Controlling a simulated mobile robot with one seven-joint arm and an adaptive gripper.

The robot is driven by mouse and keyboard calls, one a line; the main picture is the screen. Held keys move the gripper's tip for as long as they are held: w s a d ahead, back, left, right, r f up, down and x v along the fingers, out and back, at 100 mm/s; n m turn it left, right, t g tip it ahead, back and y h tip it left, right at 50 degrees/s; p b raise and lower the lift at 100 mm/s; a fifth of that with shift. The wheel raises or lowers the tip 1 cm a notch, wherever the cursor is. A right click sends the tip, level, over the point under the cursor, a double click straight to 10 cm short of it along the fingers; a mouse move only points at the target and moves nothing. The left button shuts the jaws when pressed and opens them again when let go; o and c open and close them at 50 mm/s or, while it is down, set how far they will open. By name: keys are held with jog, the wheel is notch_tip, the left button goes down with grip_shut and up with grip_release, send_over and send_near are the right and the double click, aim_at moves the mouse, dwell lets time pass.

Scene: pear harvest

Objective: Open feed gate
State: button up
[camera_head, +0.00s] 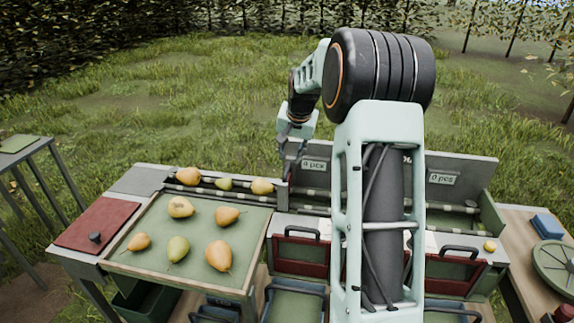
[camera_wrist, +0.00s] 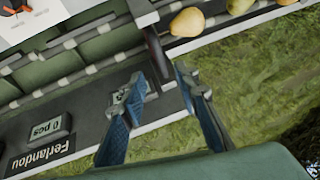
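The feed gate appears to be the dark upright piece (camera_wrist: 152,45) at the end of the pear channel, seen in the wrist view. My gripper (camera_wrist: 160,80) is open, with its two blue-padded fingers apart. The lower end of the dark piece lies between the fingertips in the picture; I cannot tell whether they touch it. In the head view my gripper (camera_head: 289,175) hangs over the channel's right end and largely hides the gate. Several pears, such as this one (camera_head: 262,186), lie in the channel left of the gate; they also show in the wrist view (camera_wrist: 187,21).
A green sorting tray (camera_head: 195,245) with several pears stands front left, beside a red panel (camera_head: 97,222). Right of the gate are roller lanes, red flaps (camera_head: 300,255) and "0 pcs" displays (camera_head: 443,178). My arm hides the middle. A side table (camera_head: 525,225) stands at right.

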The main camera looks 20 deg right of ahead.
aim_at(287, 169)
jog(key=p+x, duration=0.1)
jog(key=x, duration=0.7)
grip_shut()
